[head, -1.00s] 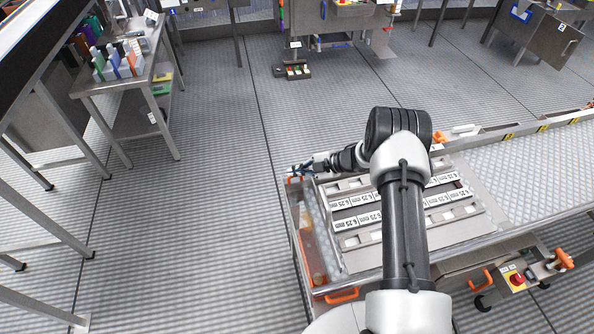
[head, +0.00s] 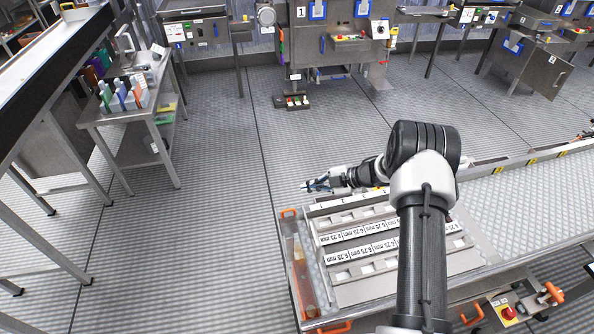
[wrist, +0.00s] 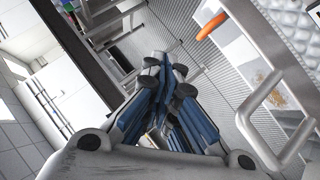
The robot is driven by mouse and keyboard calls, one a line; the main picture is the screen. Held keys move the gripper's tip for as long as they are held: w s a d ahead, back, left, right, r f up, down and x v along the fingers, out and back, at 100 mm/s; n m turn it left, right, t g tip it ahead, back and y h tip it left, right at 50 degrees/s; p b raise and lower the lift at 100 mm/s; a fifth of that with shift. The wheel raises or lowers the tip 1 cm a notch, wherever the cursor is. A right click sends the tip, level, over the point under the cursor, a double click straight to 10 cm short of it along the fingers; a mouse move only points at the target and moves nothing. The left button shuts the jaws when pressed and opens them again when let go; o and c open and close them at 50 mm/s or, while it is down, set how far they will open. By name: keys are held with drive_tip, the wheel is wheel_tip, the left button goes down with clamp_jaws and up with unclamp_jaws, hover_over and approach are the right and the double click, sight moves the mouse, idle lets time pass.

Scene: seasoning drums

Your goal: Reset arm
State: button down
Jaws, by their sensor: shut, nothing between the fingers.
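My arm reaches up from the bottom of the head view and bends left at its black elbow joint. My gripper (head: 312,185) points left, above the far left corner of the slotted rack (head: 352,293). In the wrist view the blue-padded fingers of my gripper (wrist: 158,75) come together at their tips, shut and empty. The rack carries rows of white "6.25 mm" labels and its visible slots look empty. My arm hides the right part of the rack.
The rack sits on a metal cart with orange handles (head: 289,212). A machine (head: 345,40) stands at the back.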

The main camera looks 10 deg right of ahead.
drive_tip(key=shift+r, duration=0.15)
drive_tip(key=w+d+r+m+t+h, duration=0.2)
drive_tip(key=r+m+h, duration=0.1)
drive_tip(key=r, duration=0.6)
drive_tip(key=w+d+r+m+t+h, duration=0.1)
drive_tip(key=d+r+m+t+h, duration=0.15)
drive_tip(key=r, duration=0.55)
drive_tip(key=w+d+r+m+t+h, duration=0.2)
drive_tip(key=r+m+h, duration=0.1)
drive_tip(key=r, duration=0.6)
drive_tip(key=s+d+r+m+g+h, duration=0.2)
drive_tip(key=s+r+m+h, duration=0.3)
drive_tip(key=s+r, duration=0.5)
drive_tip(key=s+a+f+m+g+y, duration=0.1)
drive_tip(key=s+a+f+m, duration=0.1)
drive_tip(key=s, duration=0.9)
drive_tip(key=s+a+f+m+g+y, duration=0.1)
drive_tip(key=s+a, duration=0.4)
drive_tip(key=s, duration=0.7)
drive_tip(key=s+a+f+m+g+y, duration=0.2)
drive_tip(key=s+a+m+g, duration=0.1)
drive_tip(key=s, duration=0.9)
drive_tip(key=a+m, duration=0.1)
drive_tip(key=m, duration=0.1)
drive_tip(key=shift+f+m, duration=0.35)
drive_tip(key=shift+s+d+g, duration=0.1)
drive_tip(key=shift+g, duration=0.15)
